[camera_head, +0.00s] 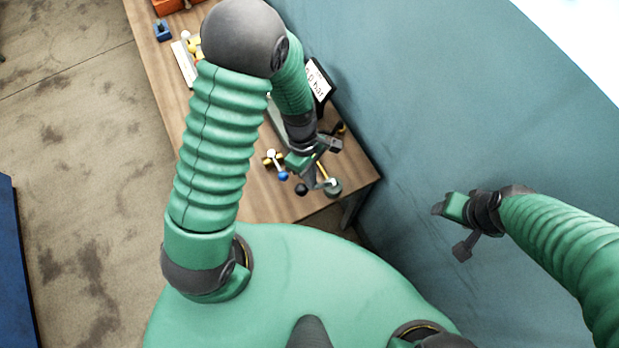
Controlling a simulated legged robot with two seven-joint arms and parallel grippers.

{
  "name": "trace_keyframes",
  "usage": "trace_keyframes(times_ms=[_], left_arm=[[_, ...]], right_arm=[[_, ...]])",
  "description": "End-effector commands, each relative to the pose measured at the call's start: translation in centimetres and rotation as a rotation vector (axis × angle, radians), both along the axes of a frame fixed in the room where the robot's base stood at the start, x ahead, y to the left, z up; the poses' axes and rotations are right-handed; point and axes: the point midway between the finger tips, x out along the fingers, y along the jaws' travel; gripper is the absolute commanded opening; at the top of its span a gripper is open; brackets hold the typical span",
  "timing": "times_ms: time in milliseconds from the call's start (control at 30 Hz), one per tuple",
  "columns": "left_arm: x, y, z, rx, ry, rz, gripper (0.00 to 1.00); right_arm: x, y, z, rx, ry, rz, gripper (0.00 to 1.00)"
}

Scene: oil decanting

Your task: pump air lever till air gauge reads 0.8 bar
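A white gauge display (318,82) in a black frame stands on the wooden table beside the teal wall. Its dark text ends in "bar", but my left forearm covers part of it and I cannot read the number. My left gripper (318,166) points down at the near right corner of the table, over a small fitting with a yellow rod (322,171) and dark round parts. I cannot tell whether its fingers touch or hold the rod, which may be the air lever. My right gripper (452,228) is open and empty in front of the wall, away from the table.
The wooden table (152,75) runs along the wall. A small valve with a blue knob (283,176) sits left of my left gripper. A blue block (162,30), a white piece with yellow parts (185,60) and an orange bin (170,6) lie farther back.

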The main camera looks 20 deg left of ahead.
Motion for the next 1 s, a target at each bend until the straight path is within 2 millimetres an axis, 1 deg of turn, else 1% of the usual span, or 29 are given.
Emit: trace_keyframes(times_ms=[1000], left_arm=[[-0.69,0.55,-0.93,0.000,0.000,0.000,0.00]], right_arm=[[0.00,0.00,-0.73,0.000,0.000,0.000,0.59]])
